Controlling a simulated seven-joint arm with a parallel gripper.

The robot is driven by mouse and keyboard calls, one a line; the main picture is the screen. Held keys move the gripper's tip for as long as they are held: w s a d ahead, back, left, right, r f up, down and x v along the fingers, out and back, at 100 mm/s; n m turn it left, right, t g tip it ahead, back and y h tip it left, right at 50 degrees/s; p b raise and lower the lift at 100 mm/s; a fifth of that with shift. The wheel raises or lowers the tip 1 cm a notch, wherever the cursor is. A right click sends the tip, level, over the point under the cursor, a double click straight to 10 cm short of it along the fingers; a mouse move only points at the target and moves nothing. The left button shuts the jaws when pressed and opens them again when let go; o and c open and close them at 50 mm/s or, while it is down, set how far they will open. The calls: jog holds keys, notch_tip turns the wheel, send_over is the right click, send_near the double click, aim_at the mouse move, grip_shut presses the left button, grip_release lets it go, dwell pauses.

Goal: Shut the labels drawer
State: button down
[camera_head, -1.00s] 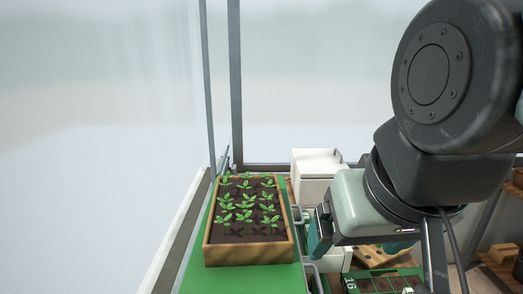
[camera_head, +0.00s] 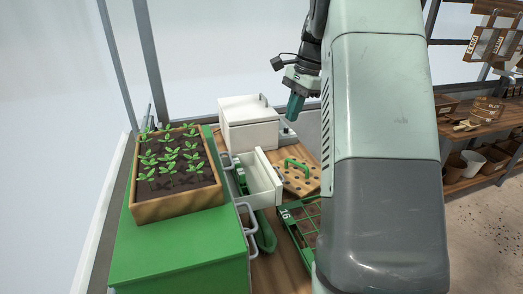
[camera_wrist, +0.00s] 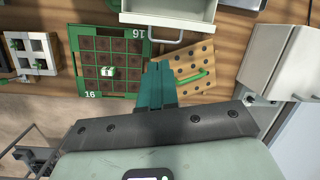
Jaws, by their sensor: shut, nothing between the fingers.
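A white drawer (camera_head: 262,182) stands pulled out from the right side of the green cabinet (camera_head: 180,250); no label on it is readable. Its front and grey handle (camera_wrist: 180,38) show at the top of the wrist view, cut off by the frame edge. My gripper (camera_head: 292,114) is shut and empty, with teal fingers pointing down. In the head view it is up and behind the open drawer, apart from it. In the wrist view my fingertips (camera_wrist: 158,68) appear below and left of the handle, not touching it.
A seedling box (camera_head: 180,205) stands on the cabinet. A white lidded box (camera_head: 248,125) stands behind the drawer. A perforated wooden board (camera_head: 298,176) with a green handle and a green cell tray (camera_head: 286,217) lie on the bench in front of the drawer.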

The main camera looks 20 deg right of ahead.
jog(key=w+d+f+m, duration=0.2)
jog(key=d+f+m, duration=0.1)
jog(key=d+f, duration=0.5)
jog(key=a+f, duration=0.7)
jog(key=f, duration=0.4)
jog(key=shift+w+a+f+g+y, duration=0.15)
jog(key=shift+f+g+y, duration=0.15)
jog(key=shift+f, duration=0.05)
send_over(252, 187)
